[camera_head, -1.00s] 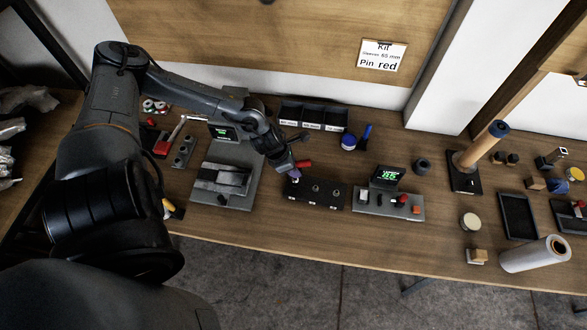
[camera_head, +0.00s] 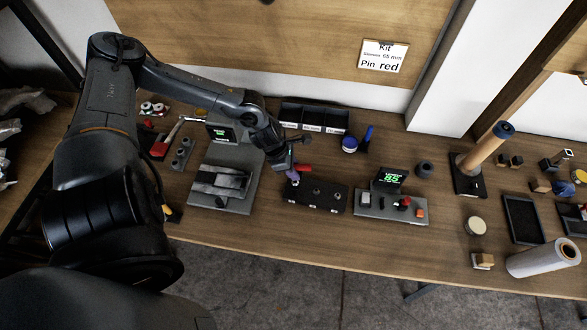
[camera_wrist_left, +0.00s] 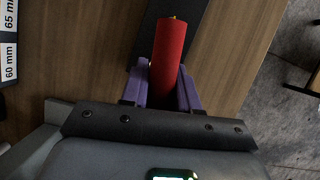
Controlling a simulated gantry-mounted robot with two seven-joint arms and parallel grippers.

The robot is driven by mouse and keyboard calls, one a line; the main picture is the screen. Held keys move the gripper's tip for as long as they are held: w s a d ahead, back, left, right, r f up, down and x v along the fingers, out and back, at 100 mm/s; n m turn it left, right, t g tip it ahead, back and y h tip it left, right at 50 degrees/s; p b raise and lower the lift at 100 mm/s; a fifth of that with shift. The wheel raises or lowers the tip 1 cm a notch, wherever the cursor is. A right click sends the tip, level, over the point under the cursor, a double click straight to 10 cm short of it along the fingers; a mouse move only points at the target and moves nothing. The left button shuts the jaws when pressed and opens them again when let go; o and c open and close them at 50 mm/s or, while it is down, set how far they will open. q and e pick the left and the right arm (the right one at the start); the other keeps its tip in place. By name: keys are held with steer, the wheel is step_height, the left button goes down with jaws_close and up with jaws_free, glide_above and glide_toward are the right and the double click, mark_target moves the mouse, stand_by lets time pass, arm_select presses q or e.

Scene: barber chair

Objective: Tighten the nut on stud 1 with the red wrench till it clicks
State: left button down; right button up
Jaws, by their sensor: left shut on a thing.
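My left gripper (camera_head: 290,172) is over the left end of a black block with studs (camera_head: 329,197). It is shut on the red wrench, whose red handle (camera_head: 304,168) sticks out to the right in the head view. In the left wrist view the red handle (camera_wrist_left: 169,62) sits between the purple fingers (camera_wrist_left: 160,88), with the black block (camera_wrist_left: 207,12) beyond it. The wrench's head and the nut at the leftmost stud are hidden by the gripper. The other studs (camera_head: 316,190) show on the block. My right gripper is not in view.
A grey unit with a lit display (camera_head: 391,176) stands right of the block. A grey vise-like fixture (camera_head: 221,181) stands left of it.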

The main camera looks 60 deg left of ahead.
arm_select(q)
steer(key=shift+w+f+m+b, duration=0.1)
steer(key=shift+m+b, duration=0.4)
steer(key=shift+b, duration=0.15)
steer(key=shift+a+m+g+h+b, duration=0.1)
steer(key=shift+m+g+h+b, duration=0.45)
steer(key=shift+m+b, duration=1.2)
steer(key=shift+b, duration=0.55)
